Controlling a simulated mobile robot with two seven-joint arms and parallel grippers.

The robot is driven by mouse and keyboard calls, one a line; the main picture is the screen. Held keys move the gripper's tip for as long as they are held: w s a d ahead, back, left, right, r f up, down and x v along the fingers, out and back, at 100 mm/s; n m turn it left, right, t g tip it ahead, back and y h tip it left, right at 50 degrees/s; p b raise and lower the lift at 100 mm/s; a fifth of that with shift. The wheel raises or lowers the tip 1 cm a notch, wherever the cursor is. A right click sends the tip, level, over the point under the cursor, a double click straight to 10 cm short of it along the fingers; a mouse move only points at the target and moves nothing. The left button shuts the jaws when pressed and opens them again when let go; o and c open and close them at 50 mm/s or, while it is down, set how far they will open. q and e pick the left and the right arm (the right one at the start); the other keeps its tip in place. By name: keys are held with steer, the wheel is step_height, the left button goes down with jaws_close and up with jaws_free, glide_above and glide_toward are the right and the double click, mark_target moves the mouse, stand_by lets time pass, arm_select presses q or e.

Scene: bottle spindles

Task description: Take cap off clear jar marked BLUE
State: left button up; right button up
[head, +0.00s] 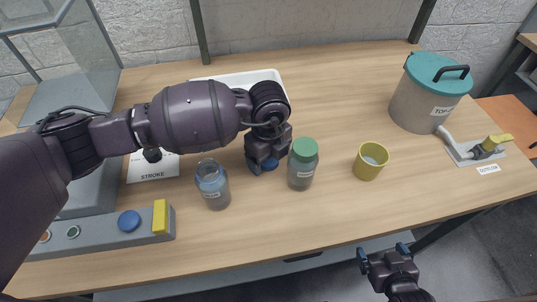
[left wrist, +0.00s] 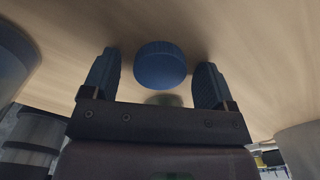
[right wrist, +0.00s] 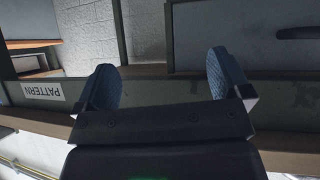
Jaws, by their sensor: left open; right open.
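A clear jar (head: 213,187) with a small label, too small to read, stands upright on the table with no cap on it. A round blue cap (head: 269,164) lies on the table to the right of this jar. The cap also shows in the left wrist view (left wrist: 160,65). My left gripper (head: 267,158) is open over the cap, with a finger on each side and visible gaps between them. My right gripper (head: 383,252) is open and empty, off the table's front edge.
A green-capped jar (head: 302,167) stands just right of my left gripper. A yellow cup (head: 369,163) is further right. A large teal-lidded pot (head: 422,100) and a clamp fixture (head: 470,150) are at the right. A grey panel (head: 100,236) with buttons is at front left.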

arm_select(q)
steer(key=shift+r, duration=0.1)
step_height(320, 180, up, 12)
steer(key=p, duration=0.1)
steer(key=shift+p, duration=0.35)
